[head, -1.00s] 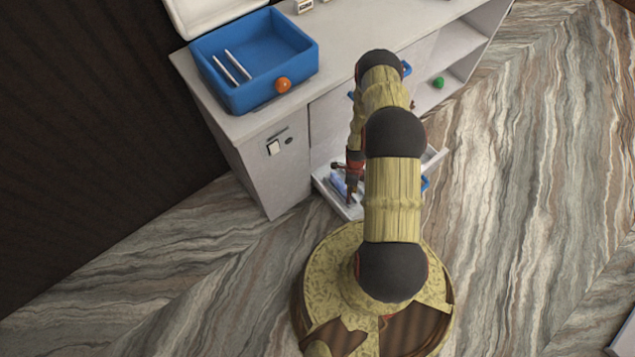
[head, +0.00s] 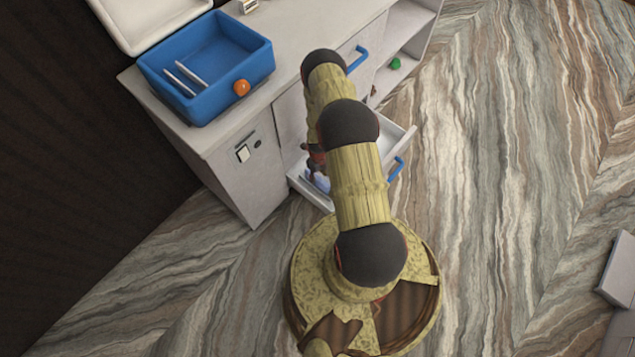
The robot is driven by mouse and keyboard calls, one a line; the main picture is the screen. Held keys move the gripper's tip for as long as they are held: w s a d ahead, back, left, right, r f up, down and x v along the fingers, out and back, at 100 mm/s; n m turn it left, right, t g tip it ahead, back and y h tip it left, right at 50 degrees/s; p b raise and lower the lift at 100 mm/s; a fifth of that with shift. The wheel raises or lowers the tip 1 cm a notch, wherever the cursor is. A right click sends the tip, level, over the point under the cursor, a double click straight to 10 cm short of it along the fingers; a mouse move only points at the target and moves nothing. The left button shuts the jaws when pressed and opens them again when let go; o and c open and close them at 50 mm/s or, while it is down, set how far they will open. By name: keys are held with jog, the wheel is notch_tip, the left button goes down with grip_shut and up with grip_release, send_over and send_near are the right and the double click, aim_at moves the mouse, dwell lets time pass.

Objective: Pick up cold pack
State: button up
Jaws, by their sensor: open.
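A pale blue pack (head: 318,181), which looks like the cold pack, lies in an open white drawer (head: 301,186) low in the counter. Only its left part shows; my arm hides the rest. My gripper (head: 317,163) is at the drawer, just above or beside the pack. Its fingers are mostly hidden behind my arm, and I cannot tell whether they touch the pack. It is open.
The drawer's blue handle (head: 396,168) sticks out at its front. A green ball (head: 395,64) sits on a shelf.

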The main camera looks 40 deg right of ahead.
aim_at(318, 178)
notch_tip(318, 178, down, 3)
jog(key=shift+f+b, duration=0.2)
jog(key=shift+b, duration=0.4)
jog(key=shift+r, duration=0.1)
jog(key=c, duration=0.3)
grip_shut()
